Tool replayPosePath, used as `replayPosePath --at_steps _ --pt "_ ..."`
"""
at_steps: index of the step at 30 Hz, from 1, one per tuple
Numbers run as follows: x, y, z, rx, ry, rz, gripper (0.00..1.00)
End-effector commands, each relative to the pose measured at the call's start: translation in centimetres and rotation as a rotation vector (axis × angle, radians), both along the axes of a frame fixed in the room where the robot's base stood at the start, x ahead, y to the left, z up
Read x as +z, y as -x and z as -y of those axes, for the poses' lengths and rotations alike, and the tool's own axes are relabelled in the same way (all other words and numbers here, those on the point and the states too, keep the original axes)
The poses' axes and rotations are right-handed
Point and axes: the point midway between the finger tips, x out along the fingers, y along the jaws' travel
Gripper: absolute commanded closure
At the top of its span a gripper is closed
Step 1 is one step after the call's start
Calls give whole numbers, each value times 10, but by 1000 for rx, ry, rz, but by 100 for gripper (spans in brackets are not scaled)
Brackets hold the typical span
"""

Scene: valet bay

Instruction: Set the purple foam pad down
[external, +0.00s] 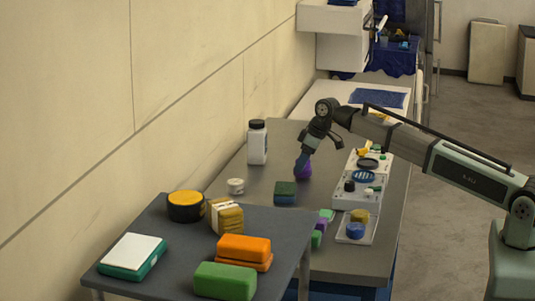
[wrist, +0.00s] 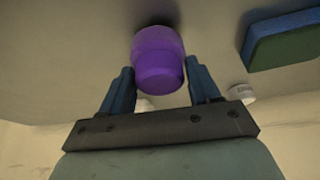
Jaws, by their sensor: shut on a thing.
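The purple foam pad (external: 305,171) is a short rounded cylinder, and it fills the space between the fingers in the wrist view (wrist: 158,50). My gripper (external: 301,161) is shut on it, with one blue finger on each side in the wrist view (wrist: 160,74). My gripper points down over the grey table (external: 330,250), with the pad low at its tips. I cannot tell whether the pad touches the table top. The fingers partly hide the pad in the external view.
A green-and-blue block (external: 285,193) stands close by in front, also in the wrist view (wrist: 280,38). A white bottle (external: 257,143) and small white tub (external: 235,186) are left. A white panel (external: 362,178) with several discs lies right. A darker table (external: 170,270) stands in front.

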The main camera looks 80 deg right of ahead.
Motion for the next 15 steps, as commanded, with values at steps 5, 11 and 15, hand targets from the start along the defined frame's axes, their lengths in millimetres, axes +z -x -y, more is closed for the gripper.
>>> replayPosePath --at_steps 5,11,15 --pt "-5 0 0 0 0 1 68" --pt "-6 0 0 0 0 0 68" --pt "-8 0 0 0 0 0 33"
